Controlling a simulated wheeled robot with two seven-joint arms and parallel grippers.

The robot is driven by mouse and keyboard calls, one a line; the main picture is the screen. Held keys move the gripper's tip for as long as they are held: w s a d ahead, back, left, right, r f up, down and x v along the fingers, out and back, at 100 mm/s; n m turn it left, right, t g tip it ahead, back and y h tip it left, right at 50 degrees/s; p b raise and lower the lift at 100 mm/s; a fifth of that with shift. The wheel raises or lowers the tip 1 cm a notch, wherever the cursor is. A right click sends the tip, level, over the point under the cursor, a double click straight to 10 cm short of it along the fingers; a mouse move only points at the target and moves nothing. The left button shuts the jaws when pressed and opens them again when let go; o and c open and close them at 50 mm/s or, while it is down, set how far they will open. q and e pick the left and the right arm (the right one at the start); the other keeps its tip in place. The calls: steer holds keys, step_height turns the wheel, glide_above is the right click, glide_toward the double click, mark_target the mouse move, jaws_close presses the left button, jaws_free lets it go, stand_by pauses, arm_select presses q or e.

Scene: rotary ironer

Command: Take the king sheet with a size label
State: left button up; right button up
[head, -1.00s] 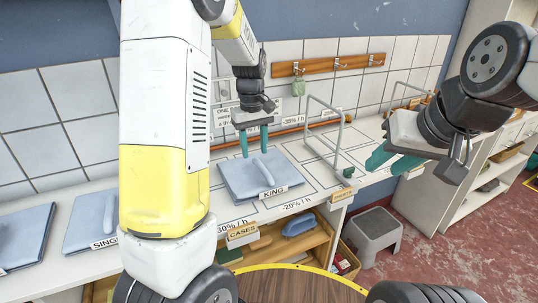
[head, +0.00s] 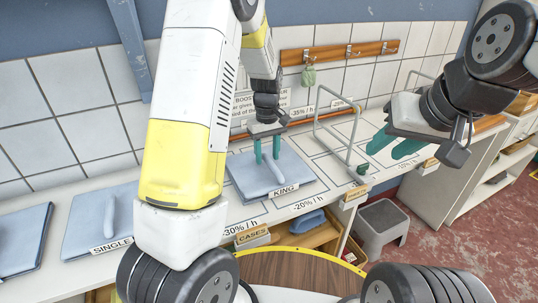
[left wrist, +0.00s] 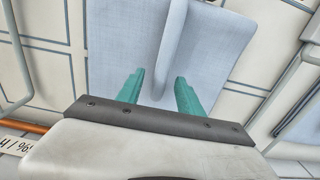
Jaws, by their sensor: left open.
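The king sheet (head: 245,175) is a folded pale blue square with a raised grip-like ridge (head: 267,177) on top. Its white size label (head: 285,191) reads KING at the front edge. It lies flat on the white counter. My left gripper (head: 267,160) is open above the sheet, fingers pointing down. In the left wrist view the sheet (left wrist: 115,40) fills the middle, and the ridge (left wrist: 168,45) runs between the open fingers (left wrist: 159,76). I cannot tell whether the fingers touch it. My right gripper (head: 390,150) is open and empty over the counter's right part.
A blue SINGLE sheet (head: 90,235) lies to the left, with another folded sheet (head: 18,235) beyond. A metal rail (head: 350,140) stands right of the king sheet. Below are a CASES bin (head: 252,235) and a grey stool (head: 385,225). Wall hooks (head: 340,53) are behind.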

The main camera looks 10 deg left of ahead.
arm_select(q)
steer(key=shift+f, duration=0.1)
jaws_close()
stand_by(1.4)
